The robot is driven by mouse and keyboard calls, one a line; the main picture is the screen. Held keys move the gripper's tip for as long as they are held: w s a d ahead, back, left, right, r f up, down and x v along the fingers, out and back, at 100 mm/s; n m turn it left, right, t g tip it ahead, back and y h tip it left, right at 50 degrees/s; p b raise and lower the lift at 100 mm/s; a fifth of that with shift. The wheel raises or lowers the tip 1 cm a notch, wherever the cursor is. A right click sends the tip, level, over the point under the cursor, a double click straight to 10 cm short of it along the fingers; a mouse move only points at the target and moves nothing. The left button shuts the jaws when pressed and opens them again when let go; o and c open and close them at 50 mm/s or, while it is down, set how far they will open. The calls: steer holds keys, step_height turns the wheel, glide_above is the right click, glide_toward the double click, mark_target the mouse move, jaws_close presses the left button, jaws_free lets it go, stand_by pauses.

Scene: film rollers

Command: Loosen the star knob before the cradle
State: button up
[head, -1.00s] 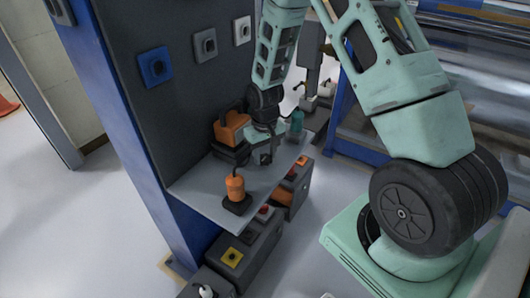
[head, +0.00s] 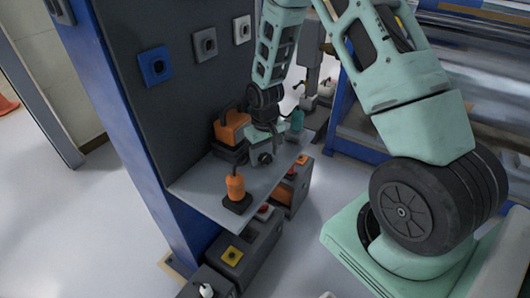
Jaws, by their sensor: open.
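My gripper (head: 266,155) is open and points down over the grey shelf (head: 205,188). A small dark knob (head: 265,158), likely the star knob, shows between or just behind its fingers. I cannot tell whether the fingers touch it. An orange device (head: 232,127) sits in a black cradle (head: 229,152) at the back of the shelf, just left of my gripper. The gripper and wrist hide part of the area in front of the cradle.
An orange handled piece (head: 235,187) on a black base stands at the shelf's front. A teal bottle (head: 297,121) stands right of my gripper. Dark boxes (head: 245,251) stand below the shelf. A dark panel (head: 190,90) rises behind it.

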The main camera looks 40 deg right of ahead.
mark_target(265, 157)
steer(key=shift+r, duration=0.1)
step_height(265, 157, up, 17)
stand_by(0.4)
steer(key=shift+r, duration=0.1)
stand_by(0.3)
